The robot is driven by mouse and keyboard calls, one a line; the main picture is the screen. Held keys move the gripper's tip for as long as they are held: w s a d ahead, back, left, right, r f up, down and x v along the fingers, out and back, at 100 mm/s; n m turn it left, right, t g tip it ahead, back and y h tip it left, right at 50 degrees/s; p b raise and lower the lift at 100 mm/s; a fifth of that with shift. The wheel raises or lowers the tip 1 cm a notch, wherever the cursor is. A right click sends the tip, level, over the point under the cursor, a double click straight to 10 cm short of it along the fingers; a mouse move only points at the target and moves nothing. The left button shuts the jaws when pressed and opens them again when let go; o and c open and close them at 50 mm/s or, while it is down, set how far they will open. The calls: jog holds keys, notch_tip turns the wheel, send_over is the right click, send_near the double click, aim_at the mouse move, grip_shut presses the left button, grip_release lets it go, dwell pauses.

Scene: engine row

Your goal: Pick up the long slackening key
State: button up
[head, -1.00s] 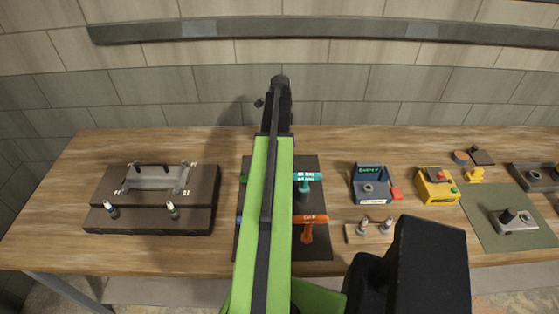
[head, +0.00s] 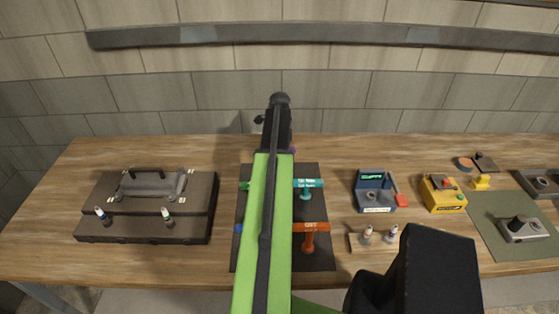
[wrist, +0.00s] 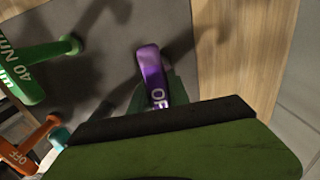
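A purple key (wrist: 152,76) marked "OF…" lies close ahead of my gripper in the wrist view; its lower part is hidden by the green, black-edged gripper part (wrist: 180,145). An orange key (head: 310,228) marked "OFF" lies on the dark mat (head: 318,262) in the head view, and also shows in the wrist view (wrist: 22,155). I cannot tell from the frames which of the two is the long one. My gripper (head: 275,125) is over the far end of the mat. Its fingertips are not clear, and I see nothing held.
A teal key (head: 307,184) and a green key (wrist: 45,62) marked "40 NM" lie on the same mat. A dark case (head: 180,235) stands left. A blue box (head: 375,192), a yellow box (head: 443,195) and a green mat (head: 485,225) are right. A wall rises behind.

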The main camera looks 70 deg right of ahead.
grip_shut()
jog(key=shift+r, duration=0.1)
jog(key=shift+r+p, duration=0.3)
jog(key=shift+p, duration=0.15)
notch_tip(320, 180, up, 4)
jog(key=p, duration=0.3)
jog(key=shift+f, duration=0.2)
jog(key=s+a+r+p, duration=0.3)
jog(key=s+r+p, duration=0.3)
jog(key=s, duration=0.5)
jog(key=shift+a+r+p, duration=0.15)
jog(key=shift+r+p, duration=0.15)
jog(key=shift+p, duration=0.25)
